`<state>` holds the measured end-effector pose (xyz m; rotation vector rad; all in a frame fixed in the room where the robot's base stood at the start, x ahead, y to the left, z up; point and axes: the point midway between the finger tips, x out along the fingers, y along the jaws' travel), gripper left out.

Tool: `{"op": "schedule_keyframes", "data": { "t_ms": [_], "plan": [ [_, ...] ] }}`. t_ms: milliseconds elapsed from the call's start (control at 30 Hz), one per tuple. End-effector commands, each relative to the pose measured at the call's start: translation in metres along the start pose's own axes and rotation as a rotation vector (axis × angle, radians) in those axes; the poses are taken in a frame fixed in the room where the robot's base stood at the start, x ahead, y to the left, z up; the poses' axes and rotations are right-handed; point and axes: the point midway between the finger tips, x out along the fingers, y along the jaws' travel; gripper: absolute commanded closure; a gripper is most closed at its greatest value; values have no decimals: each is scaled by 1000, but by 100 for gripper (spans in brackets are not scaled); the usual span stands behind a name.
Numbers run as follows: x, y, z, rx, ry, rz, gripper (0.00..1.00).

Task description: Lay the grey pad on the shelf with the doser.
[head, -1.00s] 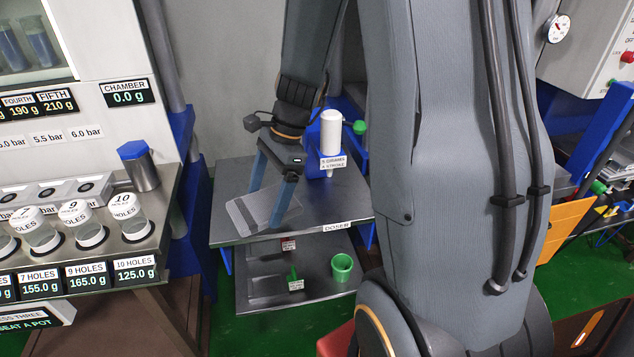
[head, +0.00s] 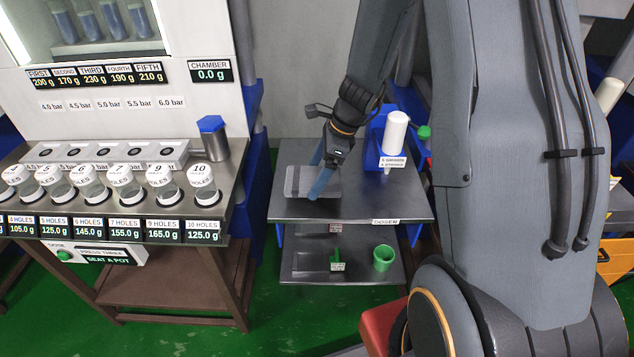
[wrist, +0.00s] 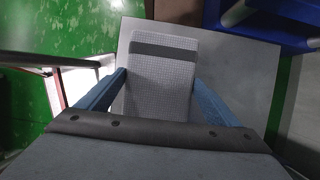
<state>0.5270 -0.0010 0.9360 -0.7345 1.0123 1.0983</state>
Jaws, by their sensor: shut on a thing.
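The grey pad (head: 298,181) is a thin, pale rectangle with a darker strip across one end, at the left part of the upper shelf (head: 365,207) marked DOSER. My gripper (head: 318,188) is shut on the pad. In the wrist view the pad (wrist: 163,78) sits between my blue fingers, over the grey shelf surface (wrist: 237,75). I cannot tell whether the pad touches the shelf or is just above it. The doser (head: 397,132), a white cylinder on a blue bracket with a label, stands at the back right of this shelf.
A lower shelf holds a green cup (head: 384,258) and a small green item with a tag (head: 337,261). Left stands a metal bench with several glass pots (head: 206,184) and a blue-capped canister (head: 213,138). The upper shelf's front right is clear.

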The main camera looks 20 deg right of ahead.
Motion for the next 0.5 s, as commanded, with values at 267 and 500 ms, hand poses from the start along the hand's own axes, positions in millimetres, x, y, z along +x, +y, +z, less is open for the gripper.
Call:
{"op": "schedule_keyframes", "data": {
  "t_ms": [267, 500],
  "plan": [
    [30, 0, -12, -1, 1, 1, 39],
    [32, 0, -13, -2, 1, 0, 39]
  ]
}}
